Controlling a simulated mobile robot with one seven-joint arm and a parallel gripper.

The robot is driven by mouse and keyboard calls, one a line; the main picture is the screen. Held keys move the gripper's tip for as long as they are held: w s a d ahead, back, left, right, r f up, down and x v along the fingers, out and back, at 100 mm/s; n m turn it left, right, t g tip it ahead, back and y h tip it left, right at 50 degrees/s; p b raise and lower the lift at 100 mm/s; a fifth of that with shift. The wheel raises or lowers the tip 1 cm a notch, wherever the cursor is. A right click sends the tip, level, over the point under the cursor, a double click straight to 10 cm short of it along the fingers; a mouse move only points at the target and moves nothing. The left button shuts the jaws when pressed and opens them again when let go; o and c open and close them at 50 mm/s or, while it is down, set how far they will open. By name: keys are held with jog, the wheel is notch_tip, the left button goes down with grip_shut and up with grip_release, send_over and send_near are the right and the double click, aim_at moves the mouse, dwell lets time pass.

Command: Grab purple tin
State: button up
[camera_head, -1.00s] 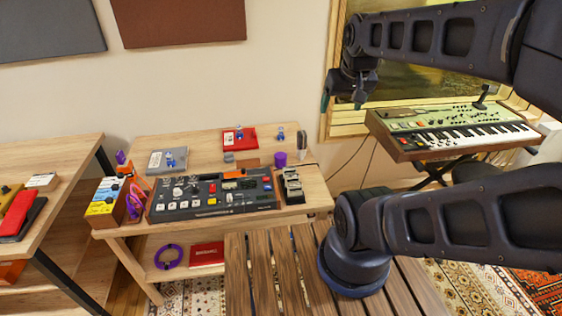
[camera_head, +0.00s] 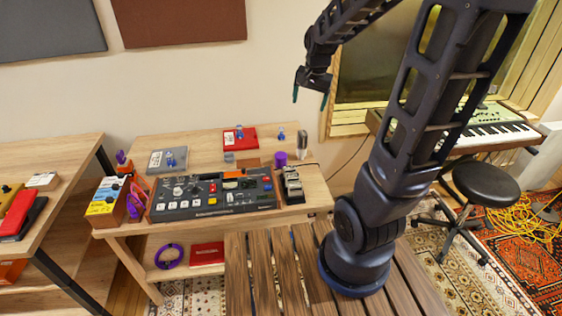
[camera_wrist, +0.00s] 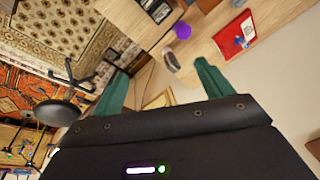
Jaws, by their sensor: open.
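The purple tin (camera_head: 281,159) is a small upright cylinder near the right end of the wooden desk, behind the black pedal with pale switches. It also shows in the wrist view (camera_wrist: 183,31), near the top and beyond my fingers. My gripper (camera_head: 311,97) is open and empty, high above and to the right of the desk, in front of the wall and well apart from the tin. In the wrist view my green fingertips (camera_wrist: 160,82) are spread wide with nothing between them.
A silver-topped object (camera_head: 302,144) stands just right of the tin. A black mixer (camera_head: 212,195) and pedal (camera_head: 292,185) lie in front. A red box (camera_head: 240,139) lies behind. A slatted wooden surface (camera_head: 290,270) is below my arm. A keyboard (camera_head: 490,130) and stool (camera_head: 486,184) stand right.

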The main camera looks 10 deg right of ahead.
jog(key=w+a+f+m+g, duration=0.1)
jog(key=w+a+f+m, duration=0.35)
jog(key=w+f, duration=0.65)
jog(key=m+g+h, duration=0.1)
jog(key=m+h, duration=0.1)
jog(key=m, duration=0.1)
send_over(280, 155)
jog(key=a, duration=0.1)
jog(key=f, duration=1.5)
jog(key=shift+s+f, duration=0.25)
jog(key=shift+s, duration=0.15)
jog(key=shift+w+d+f, duration=0.1)
jog(key=shift+d+f, duration=0.05)
jog(key=shift+f, duration=1.35)
jog(key=shift+w+d+f, duration=0.1)
jog(key=shift+f, duration=1.4)
jog(key=shift+w+d+f, duration=0.1)
jog(key=shift+d+f, duration=0.1)
jog(key=shift+f, duration=0.6)
jog(key=shift+w+d+f, duration=0.1)
jog(key=shift+d+f, duration=0.05)
jog(key=shift+f, duration=0.7)
jog(key=shift+w+d+f, duration=0.1)
jog(key=shift+d+f, duration=0.1)
jog(key=shift+f, duration=0.6)
jog(key=shift+c, duration=0.4)
jog(key=c, duration=1)
